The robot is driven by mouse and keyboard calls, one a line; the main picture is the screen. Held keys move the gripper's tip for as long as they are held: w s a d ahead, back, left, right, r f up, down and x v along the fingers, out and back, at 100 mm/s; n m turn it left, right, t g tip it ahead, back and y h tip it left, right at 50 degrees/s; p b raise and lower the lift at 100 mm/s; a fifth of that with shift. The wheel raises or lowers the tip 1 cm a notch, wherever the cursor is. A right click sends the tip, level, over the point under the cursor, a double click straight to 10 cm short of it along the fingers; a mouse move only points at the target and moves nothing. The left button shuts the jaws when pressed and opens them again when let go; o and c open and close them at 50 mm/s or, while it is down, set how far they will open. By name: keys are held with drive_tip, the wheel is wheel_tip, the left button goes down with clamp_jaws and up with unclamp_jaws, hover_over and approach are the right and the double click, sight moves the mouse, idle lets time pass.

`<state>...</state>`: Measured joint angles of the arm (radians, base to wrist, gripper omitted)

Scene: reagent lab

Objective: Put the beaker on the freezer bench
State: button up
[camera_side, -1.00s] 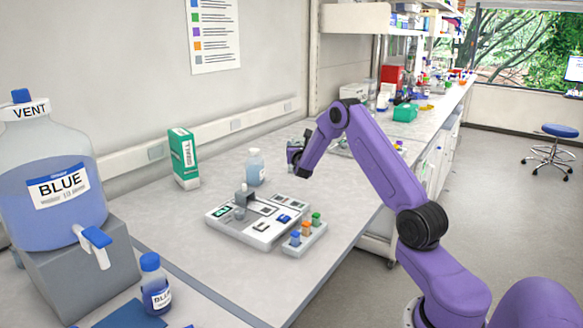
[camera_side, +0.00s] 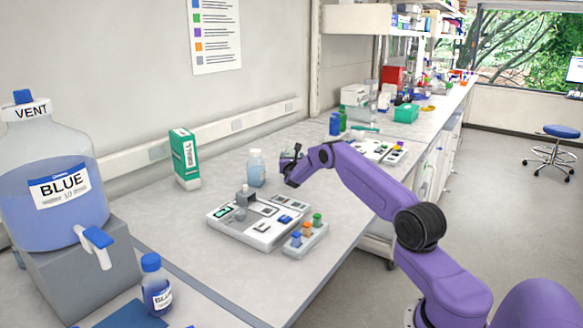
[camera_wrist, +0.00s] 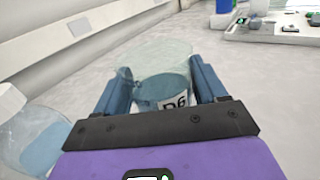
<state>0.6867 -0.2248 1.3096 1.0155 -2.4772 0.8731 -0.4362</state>
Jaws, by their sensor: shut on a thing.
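The beaker (camera_wrist: 160,65) is clear, with a white label and what looks like blue liquid low in it. It is between the two blue fingers of my gripper (camera_wrist: 161,80) in the wrist view, and the gripper is shut on it. The label is partly covered by the gripper. In the side view my gripper (camera_side: 291,168) is over the near bench (camera_side: 180,240), just right of a small clear bottle (camera_side: 256,170). The beaker is hard to make out there. I cannot tell which surface is the freezer bench.
A grey instrument tray (camera_side: 240,228) and a rack of colored caps (camera_side: 305,238) stand in front of my gripper. A green-and-white box (camera_side: 184,160) stands to the left. Behind are a blue bottle (camera_side: 335,125) and another flat device (camera_side: 375,150). The clear bottle (camera_wrist: 32,140) is close on the left.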

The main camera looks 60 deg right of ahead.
drive_tip(key=shift+w+d+f, duration=0.2)
drive_tip(key=shift+w+f, duration=0.05)
drive_tip(key=shift+f, duration=1.6)
drive_tip(key=shift+f, duration=0.15)
drive_tip(key=o, duration=1.2)
